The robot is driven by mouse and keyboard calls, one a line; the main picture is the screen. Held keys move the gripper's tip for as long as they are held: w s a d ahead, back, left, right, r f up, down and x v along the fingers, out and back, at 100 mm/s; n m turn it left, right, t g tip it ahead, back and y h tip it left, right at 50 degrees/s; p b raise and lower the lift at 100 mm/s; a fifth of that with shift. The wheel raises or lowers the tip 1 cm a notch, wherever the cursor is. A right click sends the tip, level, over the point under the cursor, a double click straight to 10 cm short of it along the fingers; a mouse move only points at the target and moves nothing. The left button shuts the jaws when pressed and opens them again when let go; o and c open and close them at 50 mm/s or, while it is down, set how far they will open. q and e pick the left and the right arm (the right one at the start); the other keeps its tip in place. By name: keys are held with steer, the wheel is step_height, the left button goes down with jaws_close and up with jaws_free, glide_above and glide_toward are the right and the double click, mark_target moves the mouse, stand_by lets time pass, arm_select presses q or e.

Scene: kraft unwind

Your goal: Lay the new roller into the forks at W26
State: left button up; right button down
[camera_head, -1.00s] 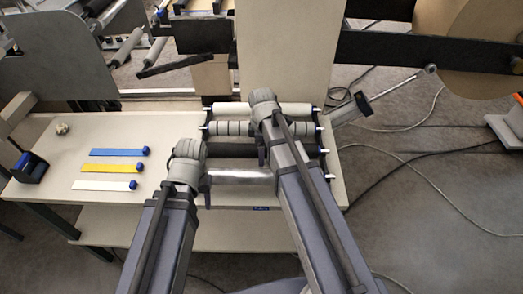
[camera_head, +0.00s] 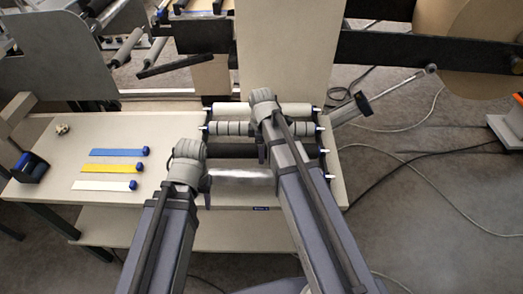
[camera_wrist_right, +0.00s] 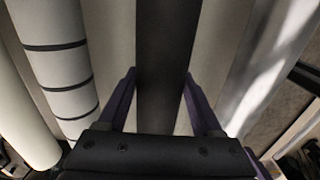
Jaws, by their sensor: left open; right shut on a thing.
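A rack on the bench holds several parallel rollers: a cream roller (camera_head: 232,108), a grey banded roller (camera_head: 230,128), a black roller (camera_head: 232,150) and a shiny silver roller (camera_head: 240,173). My right gripper (camera_wrist_right: 162,85) is shut on the black roller, which also shows in the right wrist view (camera_wrist_right: 167,40) between the purple fingers. In the head view the right arm covers much of the rack's right half. My left gripper (camera_head: 207,178) is open near the silver roller's left end; its fingers are mostly hidden. No W26 label is readable.
Blue (camera_head: 115,152), yellow (camera_head: 108,168) and white (camera_head: 100,185) strips lie on the bench left of the rack, beside a dark blue box (camera_head: 28,168). A tall cream panel (camera_head: 285,50) rises behind. A rod (camera_head: 400,82) sticks out at right.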

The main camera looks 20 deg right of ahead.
steer(key=shift+r, duration=0.2)
steer(key=shift+r+p, duration=3.6)
steer(key=shift+p, duration=0.2)
steer(key=shift+a, duration=0.15)
